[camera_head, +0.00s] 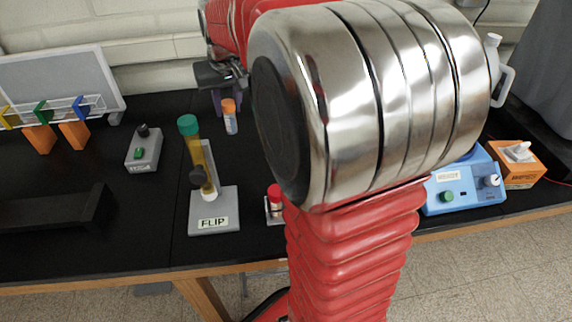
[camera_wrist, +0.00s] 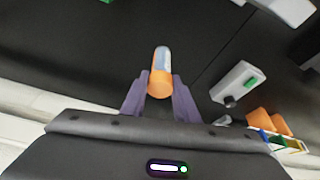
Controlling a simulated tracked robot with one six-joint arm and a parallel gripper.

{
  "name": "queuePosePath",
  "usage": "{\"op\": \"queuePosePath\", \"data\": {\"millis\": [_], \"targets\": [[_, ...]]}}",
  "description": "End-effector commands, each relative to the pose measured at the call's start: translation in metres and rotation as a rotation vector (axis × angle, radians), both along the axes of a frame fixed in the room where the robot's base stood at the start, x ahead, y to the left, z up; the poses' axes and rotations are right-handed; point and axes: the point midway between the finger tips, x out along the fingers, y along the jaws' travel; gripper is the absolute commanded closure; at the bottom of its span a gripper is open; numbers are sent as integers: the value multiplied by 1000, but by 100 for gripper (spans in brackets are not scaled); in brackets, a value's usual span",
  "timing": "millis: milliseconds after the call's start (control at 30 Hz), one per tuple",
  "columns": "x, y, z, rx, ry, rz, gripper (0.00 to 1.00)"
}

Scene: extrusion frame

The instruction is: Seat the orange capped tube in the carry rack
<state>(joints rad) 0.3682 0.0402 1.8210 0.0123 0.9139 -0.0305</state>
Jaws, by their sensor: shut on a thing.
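The orange capped tube (camera_head: 231,122) has an orange cap and a pale blue and white body. It is at the back of the black bench, left of my arm in the head view. My gripper (camera_wrist: 160,92) has its purple fingers shut on the tube at its orange cap (camera_wrist: 159,84). I cannot tell whether the tube's lower end touches the bench. I cannot pick out the carry rack for certain. A small holder with a red-capped tube (camera_head: 274,194) is partly hidden behind my arm.
A grey FLIP stand (camera_head: 214,222) holds a tilted green-capped tube. A grey switch box (camera_head: 144,152) and a white wire rack (camera_head: 62,110) with coloured pieces stand left. A black block (camera_head: 50,222) lies front left. A blue device (camera_head: 465,187) and an orange box (camera_head: 517,167) stand right.

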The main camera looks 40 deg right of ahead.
Motion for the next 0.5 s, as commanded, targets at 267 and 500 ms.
{"op": "queuePosePath", "data": {"millis": [267, 500], "targets": [[-70, -59, 8, -1, -10, -27, 94], [-116, -86, 11, -5, -22, -34, 94]]}}
